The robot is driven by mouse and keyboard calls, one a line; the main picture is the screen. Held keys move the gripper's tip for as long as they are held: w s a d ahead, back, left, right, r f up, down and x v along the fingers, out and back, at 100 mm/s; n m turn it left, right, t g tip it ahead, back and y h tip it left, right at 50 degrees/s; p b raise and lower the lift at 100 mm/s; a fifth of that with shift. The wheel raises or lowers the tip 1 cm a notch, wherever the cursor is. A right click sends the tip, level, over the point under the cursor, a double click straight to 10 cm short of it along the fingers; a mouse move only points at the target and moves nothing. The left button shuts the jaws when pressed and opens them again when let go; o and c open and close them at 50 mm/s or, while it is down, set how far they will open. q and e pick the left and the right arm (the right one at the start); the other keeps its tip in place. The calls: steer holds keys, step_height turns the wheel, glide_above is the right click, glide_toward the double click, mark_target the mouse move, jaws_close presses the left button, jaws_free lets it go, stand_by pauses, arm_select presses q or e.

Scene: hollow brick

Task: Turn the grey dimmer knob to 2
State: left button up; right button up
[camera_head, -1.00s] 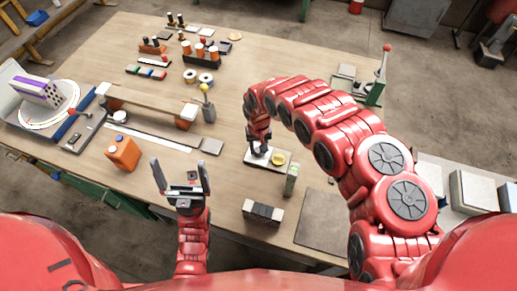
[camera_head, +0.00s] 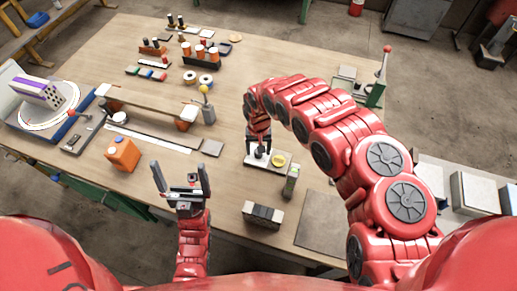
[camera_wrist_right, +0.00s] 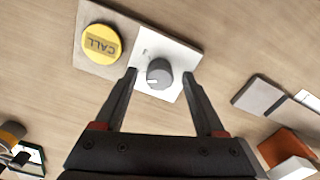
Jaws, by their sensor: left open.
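The grey dimmer knob (camera_wrist_right: 159,74) sits on a white plate (camera_wrist_right: 180,52) in the right wrist view, with a light pointer mark on its side. Scale digits are too small to read. Beside it on the same panel is a yellow CALL button (camera_wrist_right: 101,44), which also shows in the head view (camera_head: 278,160). My right gripper (camera_wrist_right: 160,76) is open, its fingers apart on either side of the knob; contact is not visible. In the head view my right gripper (camera_head: 258,150) hides most of the knob. My left gripper (camera_head: 181,168) is open and empty above the table's front edge.
A small upright box (camera_head: 291,181) stands close to the panel's right. A black and grey block (camera_head: 262,214) lies in front. An orange container (camera_head: 123,153) stands left of my left gripper. Bare tabletop lies behind the panel.

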steer(key=shift+r, duration=0.65)
step_height(320, 180, up, 4)
steer(key=shift+f+b, duration=0.1)
steer(key=shift+b, duration=0.35)
step_height(320, 180, up, 3)
steer(key=shift+p, duration=0.65)
step_height(320, 180, up, 9)
steer(key=p, duration=0.7)
steer(key=shift+p, duration=0.4)
